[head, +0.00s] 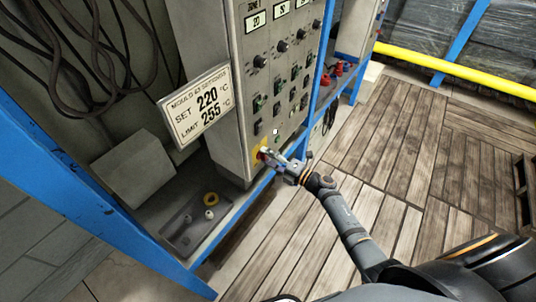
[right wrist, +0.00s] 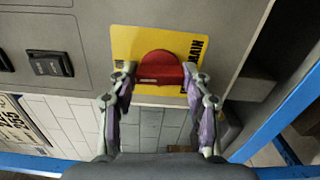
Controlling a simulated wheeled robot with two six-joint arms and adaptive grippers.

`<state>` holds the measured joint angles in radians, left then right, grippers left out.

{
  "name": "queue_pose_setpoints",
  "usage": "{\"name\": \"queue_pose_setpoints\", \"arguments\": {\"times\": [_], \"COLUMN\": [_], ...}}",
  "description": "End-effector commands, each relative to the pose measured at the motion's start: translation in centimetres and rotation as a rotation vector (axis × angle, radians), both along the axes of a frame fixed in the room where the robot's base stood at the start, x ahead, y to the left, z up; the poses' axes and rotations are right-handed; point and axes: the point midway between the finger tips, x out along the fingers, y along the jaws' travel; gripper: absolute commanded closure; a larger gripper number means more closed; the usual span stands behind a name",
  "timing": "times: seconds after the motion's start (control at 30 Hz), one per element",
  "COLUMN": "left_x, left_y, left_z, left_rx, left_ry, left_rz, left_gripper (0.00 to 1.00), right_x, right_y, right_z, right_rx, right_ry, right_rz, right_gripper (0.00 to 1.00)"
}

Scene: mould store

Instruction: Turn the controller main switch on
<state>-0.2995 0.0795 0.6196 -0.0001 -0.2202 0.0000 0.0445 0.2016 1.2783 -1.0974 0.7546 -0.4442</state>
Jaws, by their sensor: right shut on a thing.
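The controller main switch (right wrist: 158,68) is a red rotary knob on a yellow plate (right wrist: 125,42) marked "MAIN", low on the grey controller panel. In the head view my right gripper (head: 272,157) reaches the panel from the right. The knob's handle looks about level in the wrist view. My left gripper is in neither view.
The grey controller (head: 240,80) carries displays, knobs and rocker switches; one black rocker (right wrist: 48,64) is left of the plate. A sign (head: 197,105) reads set 220 °C, limit 255 °C. Wooden floor (head: 370,150) is clear at right.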

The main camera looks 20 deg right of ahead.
Motion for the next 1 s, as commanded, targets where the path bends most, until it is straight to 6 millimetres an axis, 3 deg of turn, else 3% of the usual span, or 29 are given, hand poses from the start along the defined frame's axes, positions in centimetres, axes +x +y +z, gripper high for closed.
{"name": "queue_pose_setpoints", "arguments": {"times": [0.77,0.8,0.97,1.0], "left_x": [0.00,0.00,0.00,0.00], "left_y": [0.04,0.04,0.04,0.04], "left_z": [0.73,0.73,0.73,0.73], "left_rx": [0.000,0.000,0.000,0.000], "left_ry": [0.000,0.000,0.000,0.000], "left_rz": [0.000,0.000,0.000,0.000], "left_gripper": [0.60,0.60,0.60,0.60], "right_x": [-0.03,-0.03,-0.02,-0.02], "right_y": [-0.03,-0.03,-0.02,-0.02], "right_z": [-0.10,-0.10,-0.09,-0.08], "right_rx": [0.082,0.082,0.081,0.081], "right_ry": [0.065,0.065,0.065,0.065], "right_rz": [-0.001,-0.001,0.000,0.000], "right_gripper": [0.83,0.50,0.28,0.28]}}
